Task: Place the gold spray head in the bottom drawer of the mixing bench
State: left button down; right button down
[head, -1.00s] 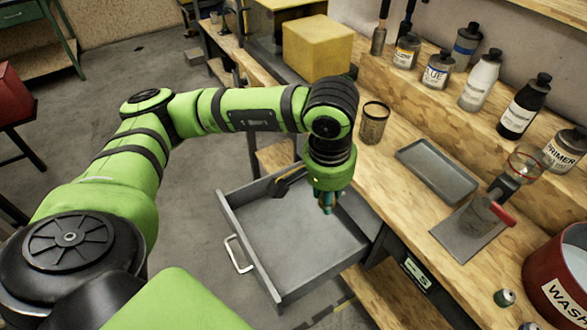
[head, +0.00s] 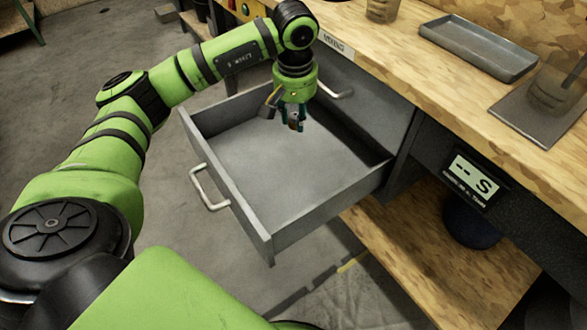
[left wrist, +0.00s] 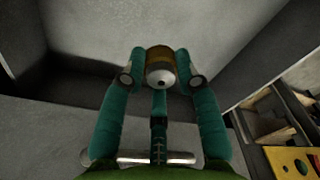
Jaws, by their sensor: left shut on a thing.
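My left gripper (head: 293,122) is shut on the gold spray head (left wrist: 160,66), a short gold cylinder with a silver tip that shows between the teal fingers in the left wrist view. In the head view the fingers mostly hide it. The gripper points down over the back part of an open grey drawer (head: 228,190) of the mixing bench (head: 437,75). How high it is above the drawer floor is hard to tell. A closed drawer front with a handle (head: 337,94) shows above the open drawer. My right gripper is not in view.
The open drawer's floor looks largely bare; a small dark and yellowish piece (head: 270,99) shows beside the gripper, unclear. A grey tray (head: 478,50) lies on the benchtop. A wooden lower shelf (head: 440,262) and a display (head: 472,183) are to the right.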

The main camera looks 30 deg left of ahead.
pick_arm(q)
jog(key=shift+w+a+f+b, duration=0.1)
jog(key=shift+a+f+b, duration=0.1)
jog(key=shift+f, duration=0.4)
jog(key=shift+w+a+f+b, duration=0.1)
jog(key=shift+a+f+b, duration=0.1)
jog(key=shift+f, duration=0.35)
send_over(293, 156)
notch_tip(293, 156, down, 5)
jog(key=shift+s+d+f, duration=0.15)
notch_tip(293, 156, down, 4)
jog(key=shift+r+b, duration=0.2)
jog(key=shift+b, duration=0.25)
jog(key=shift+f, duration=0.25)
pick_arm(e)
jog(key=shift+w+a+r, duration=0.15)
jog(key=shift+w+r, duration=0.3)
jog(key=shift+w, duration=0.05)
pick_arm(q)
jog(key=shift+f, duration=0.1)
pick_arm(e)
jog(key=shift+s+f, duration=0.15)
pick_arm(q)
jog(key=c, duration=1.1)
grip_release()
jog(key=shift+c, duration=0.2)
jog(key=shift+o, duration=1.2)
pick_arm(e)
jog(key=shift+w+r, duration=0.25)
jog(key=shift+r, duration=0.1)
